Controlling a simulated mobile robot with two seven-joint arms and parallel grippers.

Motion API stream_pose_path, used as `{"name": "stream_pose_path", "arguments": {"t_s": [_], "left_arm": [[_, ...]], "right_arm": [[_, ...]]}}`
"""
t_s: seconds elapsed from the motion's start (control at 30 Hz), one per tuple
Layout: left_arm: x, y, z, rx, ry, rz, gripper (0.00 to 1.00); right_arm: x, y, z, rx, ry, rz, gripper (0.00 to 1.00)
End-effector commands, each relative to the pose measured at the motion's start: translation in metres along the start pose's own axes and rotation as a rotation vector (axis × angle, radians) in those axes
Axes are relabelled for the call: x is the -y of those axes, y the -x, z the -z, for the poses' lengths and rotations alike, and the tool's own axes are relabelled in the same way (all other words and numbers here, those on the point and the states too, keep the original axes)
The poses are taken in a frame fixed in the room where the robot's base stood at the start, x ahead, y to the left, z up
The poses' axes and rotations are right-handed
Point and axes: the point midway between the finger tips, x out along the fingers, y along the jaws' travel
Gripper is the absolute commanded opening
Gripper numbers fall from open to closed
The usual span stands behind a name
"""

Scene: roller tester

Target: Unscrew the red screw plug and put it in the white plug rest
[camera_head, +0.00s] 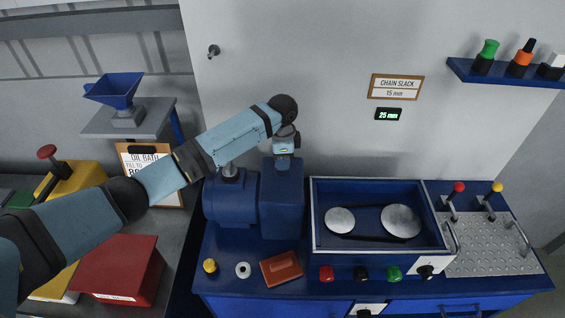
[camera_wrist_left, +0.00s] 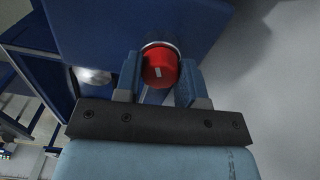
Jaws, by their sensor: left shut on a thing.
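The red screw plug (camera_wrist_left: 160,68) shows in the left wrist view between my two fingers, with a pale ring at its edge and the blue housing behind it. My left gripper (camera_wrist_left: 158,80) is shut on the plug. In the head view my left gripper (camera_head: 284,156) points down at the top of the blue gear housing (camera_head: 282,200), and the plug is hidden there. I cannot tell whether the plug is still threaded in. The white plug rest (camera_head: 243,270), a ring with a dark centre, sits on the blue bench in front of the housing. My right gripper is not in view.
A yellow knob (camera_head: 210,266) and a reddish-brown block (camera_head: 282,268) flank the rest. A blue tray with two pale discs (camera_head: 401,221) lies to the right, with coloured buttons (camera_head: 361,273) in front. A blue motor (camera_head: 231,202) adjoins the housing on the left.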

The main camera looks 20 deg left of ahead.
Motion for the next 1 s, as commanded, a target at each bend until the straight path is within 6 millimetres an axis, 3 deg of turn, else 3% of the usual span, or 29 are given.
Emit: {"name": "stream_pose_path", "arguments": {"t_s": [0.17, 0.6, 0.93, 0.97, 1.0], "left_arm": [[-0.0013, -0.0013, 0.0007, -0.001, 0.168, -0.003, 0.00], [-0.0012, -0.0001, 0.0005, 0.001, 0.914, -0.003, 0.00], [-0.0006, 0.0003, 0.0000, 0.001, 1.011, -0.001, 0.00], [-0.0006, 0.0003, 0.0000, 0.001, 1.011, -0.001, 0.39], [-0.0006, 0.0003, 0.0000, 0.001, 1.010, -0.001, 0.48]], "right_arm": [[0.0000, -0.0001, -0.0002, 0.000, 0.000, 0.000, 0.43], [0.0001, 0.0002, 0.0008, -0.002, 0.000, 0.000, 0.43], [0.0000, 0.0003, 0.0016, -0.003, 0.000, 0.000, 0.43], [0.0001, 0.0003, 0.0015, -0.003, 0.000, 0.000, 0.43], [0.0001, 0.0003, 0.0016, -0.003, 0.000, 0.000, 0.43]]}}
